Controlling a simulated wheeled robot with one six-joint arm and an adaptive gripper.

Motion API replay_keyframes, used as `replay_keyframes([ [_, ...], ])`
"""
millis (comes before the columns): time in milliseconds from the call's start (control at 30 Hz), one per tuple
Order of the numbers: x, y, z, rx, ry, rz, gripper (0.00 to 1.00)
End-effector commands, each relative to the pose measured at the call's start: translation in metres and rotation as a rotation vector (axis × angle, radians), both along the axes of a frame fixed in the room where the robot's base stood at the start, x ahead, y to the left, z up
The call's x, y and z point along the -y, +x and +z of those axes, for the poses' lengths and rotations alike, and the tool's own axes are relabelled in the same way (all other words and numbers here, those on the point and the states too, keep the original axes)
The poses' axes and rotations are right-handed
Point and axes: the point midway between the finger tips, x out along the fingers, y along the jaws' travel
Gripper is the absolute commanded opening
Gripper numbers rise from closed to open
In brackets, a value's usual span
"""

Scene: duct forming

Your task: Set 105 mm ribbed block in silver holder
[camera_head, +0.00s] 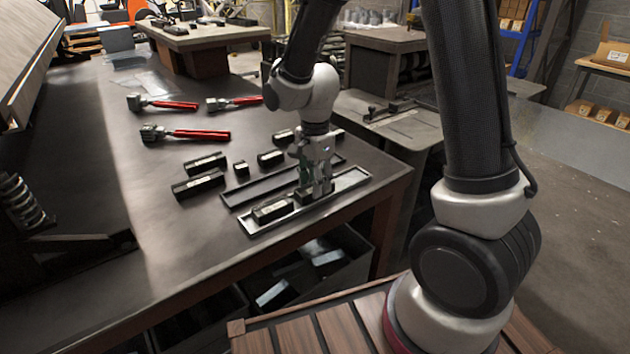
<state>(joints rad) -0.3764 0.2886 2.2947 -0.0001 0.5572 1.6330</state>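The silver holder (350,182) is a long, shallow, light-rimmed tray near the table's right front edge. A dark block (272,211) lies in its left part. My gripper (314,186) points down over the middle of the silver holder, with its fingers low at another dark block (322,193) there. The fingers partly hide that block, and I cannot tell whether they grip it. Ribs and size marks are too small to read, so I cannot tell which block is the 105 mm ribbed one.
A darker holder (262,190) lies just behind the silver one. Several dark blocks lie left and behind, including a long one (198,184) and a small one (241,168). Red-handled tools (202,134) lie farther back. The table's left front is clear. Bins stand below.

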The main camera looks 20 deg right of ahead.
Motion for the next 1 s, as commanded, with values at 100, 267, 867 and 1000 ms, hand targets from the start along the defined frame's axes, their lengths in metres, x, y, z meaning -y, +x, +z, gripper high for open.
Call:
replay_keyframes([
  [100,0.000,0.000,0.000,0.000,0.000,0.000,0.57],
  [267,0.000,0.000,0.000,-0.001,0.000,0.000,0.57],
  [867,0.000,0.001,0.088,0.004,0.001,0.000,0.57],
  [1000,0.000,0.000,0.109,0.001,0.000,0.000,0.57],
])
